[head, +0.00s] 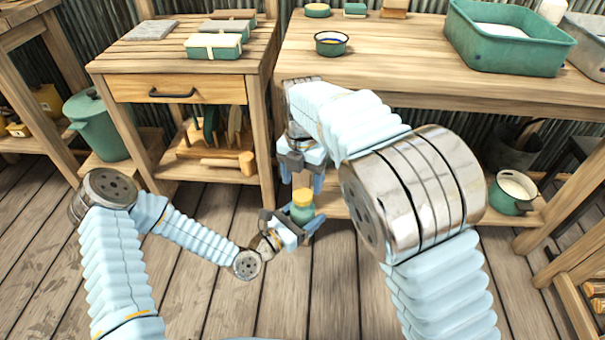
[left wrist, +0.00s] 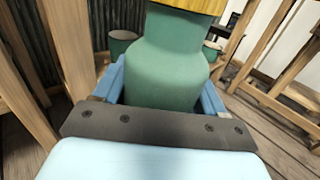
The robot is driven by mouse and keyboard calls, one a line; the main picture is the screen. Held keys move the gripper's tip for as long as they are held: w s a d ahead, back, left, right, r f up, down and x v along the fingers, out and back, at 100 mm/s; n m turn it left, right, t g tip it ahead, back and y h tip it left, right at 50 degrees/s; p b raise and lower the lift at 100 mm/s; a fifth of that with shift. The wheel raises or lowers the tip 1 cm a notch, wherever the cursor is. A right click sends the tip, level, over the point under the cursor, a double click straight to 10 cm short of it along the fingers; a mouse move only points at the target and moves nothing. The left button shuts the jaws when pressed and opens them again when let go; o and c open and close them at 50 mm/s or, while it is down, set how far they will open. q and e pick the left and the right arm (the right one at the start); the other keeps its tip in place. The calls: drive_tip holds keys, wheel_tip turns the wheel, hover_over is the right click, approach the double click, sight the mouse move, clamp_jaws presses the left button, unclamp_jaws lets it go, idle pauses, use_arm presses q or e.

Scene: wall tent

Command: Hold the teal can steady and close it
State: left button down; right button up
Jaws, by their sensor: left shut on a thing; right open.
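The teal can (head: 301,213) stands about upright in my left gripper (head: 305,219), low in the middle of the head view. A yellow lid (head: 302,196) sits on top of it; I cannot tell how tightly. In the left wrist view the can (left wrist: 167,70) fills the space between the blue fingers, with the lid's yellow edge (left wrist: 190,5) at the top of the frame. My left gripper is shut on the can's body. My right gripper (head: 302,182) points down just above the lid, fingers apart, seemingly empty.
A workbench (head: 410,70) with a mug (head: 331,43) and a teal tub (head: 505,40) stands behind the grippers. A drawer table (head: 140,62) holding boxes is at left. A teal pot (head: 512,192) sits on the lower shelf at right. The plank floor below is clear.

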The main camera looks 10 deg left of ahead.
sight(303, 194)
drive_tip(key=shift+s+r+n, duration=0.15)
drive_tip(key=shift+n, duration=0.55)
drive_tip(key=shift+r+n, duration=0.4)
drive_tip(key=shift+n, duration=0.1)
drive_tip(key=shift+w+r+n, duration=0.2)
drive_tip(key=shift+r+n, duration=0.7)
drive_tip(key=shift+r, duration=0.4)
drive_tip(key=shift+f, duration=0.1)
drive_tip(key=shift+f, duration=3.95)
